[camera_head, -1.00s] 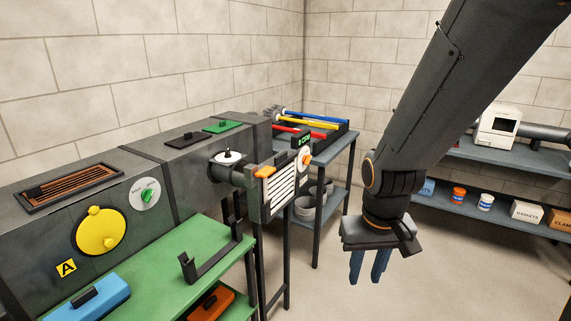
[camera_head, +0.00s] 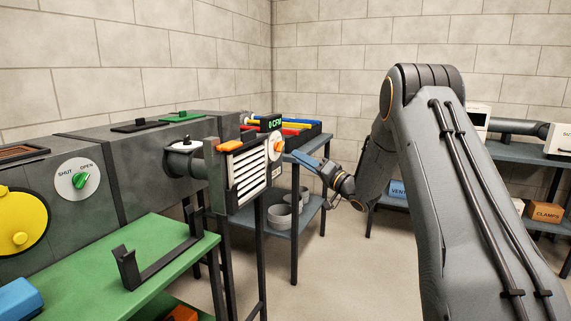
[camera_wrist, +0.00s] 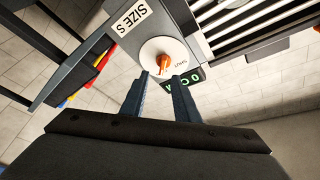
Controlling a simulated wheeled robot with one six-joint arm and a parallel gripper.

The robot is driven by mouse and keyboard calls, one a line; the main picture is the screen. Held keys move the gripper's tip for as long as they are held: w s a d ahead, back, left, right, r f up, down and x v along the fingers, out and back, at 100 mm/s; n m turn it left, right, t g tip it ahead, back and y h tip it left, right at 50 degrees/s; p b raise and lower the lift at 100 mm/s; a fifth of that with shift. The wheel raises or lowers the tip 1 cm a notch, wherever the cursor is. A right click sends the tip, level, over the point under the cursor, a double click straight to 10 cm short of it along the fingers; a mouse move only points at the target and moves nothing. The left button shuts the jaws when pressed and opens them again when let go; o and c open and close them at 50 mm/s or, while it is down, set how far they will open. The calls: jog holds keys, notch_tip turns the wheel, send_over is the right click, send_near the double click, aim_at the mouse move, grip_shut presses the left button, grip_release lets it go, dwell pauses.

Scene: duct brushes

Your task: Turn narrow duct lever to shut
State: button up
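An orange lever (camera_head: 278,143) sits on a white round dial on the end unit of the duct, beside a louvred grille. In the wrist view the lever (camera_wrist: 163,62) stands on its dial (camera_wrist: 173,52), next to a "SIZE S" label; the small dial lettering is hard to read. My gripper (camera_head: 312,162) is just right of this dial in the head view. In the wrist view my gripper (camera_wrist: 160,88) has two fingers apart and empty, pointing toward the lever, which lies just beyond the tips. A green lever (camera_head: 80,181) on a SHUT/OPEN dial is on the larger duct at left.
A CFM display (camera_head: 269,123) sits above the orange lever's dial. A white-topped cap (camera_head: 185,145) and an orange tab (camera_head: 229,146) are on the narrow pipe and grille. A green bench (camera_head: 165,240) is in front; a shelf with brushes (camera_head: 295,128) stands behind.

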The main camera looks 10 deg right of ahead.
aim_at(282, 148)
jog(key=shift+y, duration=0.6)
jog(key=x, duration=0.7)
jog(key=shift+w+a+b, duration=0.2)
jog(key=shift+a+b, duration=0.1)
jog(key=shift+b, duration=0.1)
grip_shut()
